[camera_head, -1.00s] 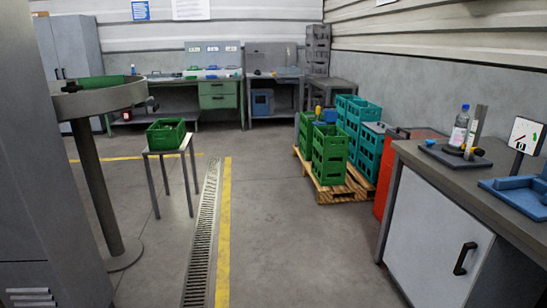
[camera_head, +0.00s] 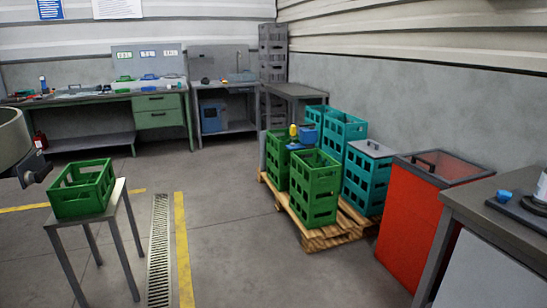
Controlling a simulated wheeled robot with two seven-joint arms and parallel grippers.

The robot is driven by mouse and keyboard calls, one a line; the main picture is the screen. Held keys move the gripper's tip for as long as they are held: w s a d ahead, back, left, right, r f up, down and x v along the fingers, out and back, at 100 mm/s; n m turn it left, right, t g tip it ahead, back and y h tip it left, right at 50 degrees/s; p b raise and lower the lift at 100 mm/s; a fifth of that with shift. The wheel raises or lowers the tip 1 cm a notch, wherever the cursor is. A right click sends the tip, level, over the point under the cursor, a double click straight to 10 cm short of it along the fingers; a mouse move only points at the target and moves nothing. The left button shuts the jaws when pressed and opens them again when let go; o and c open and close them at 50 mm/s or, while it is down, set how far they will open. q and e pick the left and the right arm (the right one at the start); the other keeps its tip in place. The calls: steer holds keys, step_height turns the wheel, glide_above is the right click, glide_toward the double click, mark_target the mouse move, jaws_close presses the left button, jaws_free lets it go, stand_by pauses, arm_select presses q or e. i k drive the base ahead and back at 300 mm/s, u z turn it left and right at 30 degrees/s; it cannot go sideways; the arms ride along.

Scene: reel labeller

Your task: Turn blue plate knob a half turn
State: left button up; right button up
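No plate knob that I can make out for certain is in view. A small blue cap-like part (camera_head: 504,196) sits on a dark plate (camera_head: 522,213) on the grey counter at the right edge. A blue item (camera_head: 309,132) with a yellow part (camera_head: 293,130) shows among the crates on the pallet, too small to tell what it is. Neither of my grippers is in view.
A green crate (camera_head: 82,190) stands on a small table (camera_head: 98,218) at left. A round-rimmed stand (camera_head: 12,138) cuts the left edge. Pallet (camera_head: 318,237), red bin (camera_head: 410,222) and counter (camera_head: 500,212) line the right. The floor between is clear.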

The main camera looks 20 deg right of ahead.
mark_target(504, 196)
steer(key=z, duration=0.55)
steer(key=i, duration=1.75)
steer(key=z, duration=2.1)
steer(key=i, duration=0.75)
steer(key=z, duration=0.45)
